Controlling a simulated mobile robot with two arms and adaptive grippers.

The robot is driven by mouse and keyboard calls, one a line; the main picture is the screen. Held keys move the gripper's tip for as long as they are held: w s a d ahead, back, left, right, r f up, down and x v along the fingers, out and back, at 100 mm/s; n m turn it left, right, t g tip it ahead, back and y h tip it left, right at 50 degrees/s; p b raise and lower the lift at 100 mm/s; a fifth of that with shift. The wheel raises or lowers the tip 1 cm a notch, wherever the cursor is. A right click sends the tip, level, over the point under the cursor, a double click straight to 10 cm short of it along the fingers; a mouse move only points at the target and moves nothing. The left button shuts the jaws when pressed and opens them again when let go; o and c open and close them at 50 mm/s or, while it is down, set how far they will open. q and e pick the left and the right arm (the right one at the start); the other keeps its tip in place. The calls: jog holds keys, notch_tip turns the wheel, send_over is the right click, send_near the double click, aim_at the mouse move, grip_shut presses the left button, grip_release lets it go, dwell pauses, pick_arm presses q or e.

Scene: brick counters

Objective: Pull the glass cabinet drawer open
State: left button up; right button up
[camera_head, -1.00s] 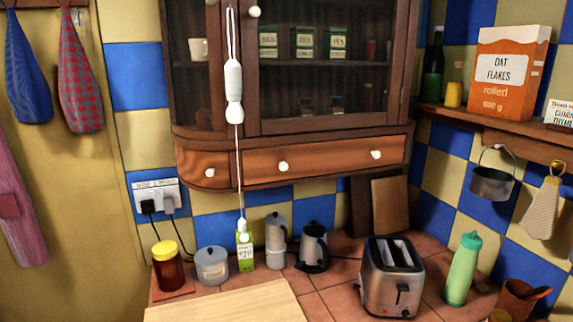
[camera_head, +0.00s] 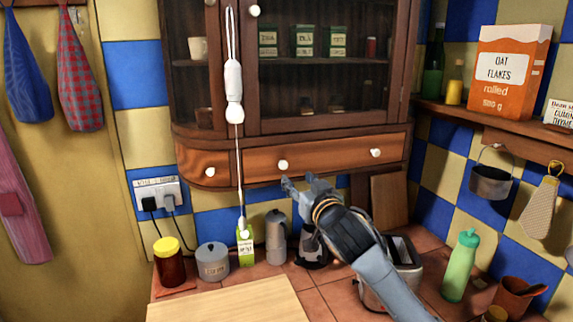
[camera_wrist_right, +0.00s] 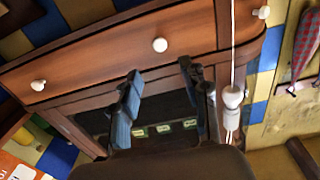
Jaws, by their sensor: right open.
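The glass cabinet (camera_head: 325,75) hangs on the tiled wall, with a wide wooden drawer (camera_head: 330,158) below its glass doors. The drawer is shut and has a left white knob (camera_head: 283,165) and a right white knob (camera_head: 376,153). My right gripper (camera_head: 300,184) is open and empty, just below and right of the left knob. In the right wrist view the open fingers (camera_wrist_right: 160,82) point toward the drawer front, with the knob (camera_wrist_right: 160,45) beyond the tips and apart from them. My left gripper is not in view.
A white pull cord (camera_head: 234,90) hangs in front of the cabinet, left of my right gripper. A toaster (camera_head: 401,262) stands on the counter behind my right arm, beside a green bottle (camera_head: 461,265). A smaller curved drawer (camera_head: 205,163) sits at the left.

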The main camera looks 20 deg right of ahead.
aim_at(284, 165)
jog(key=w+p, duration=0.2)
jog(key=w, duration=0.6)
jog(key=shift+w+a, duration=0.15)
jog(key=shift+w, duration=0.1)
jog(key=shift+w+f+p, duration=0.1)
jog(key=shift+w+p, duration=0.25)
jog(key=shift+w, duration=0.1)
grip_shut()
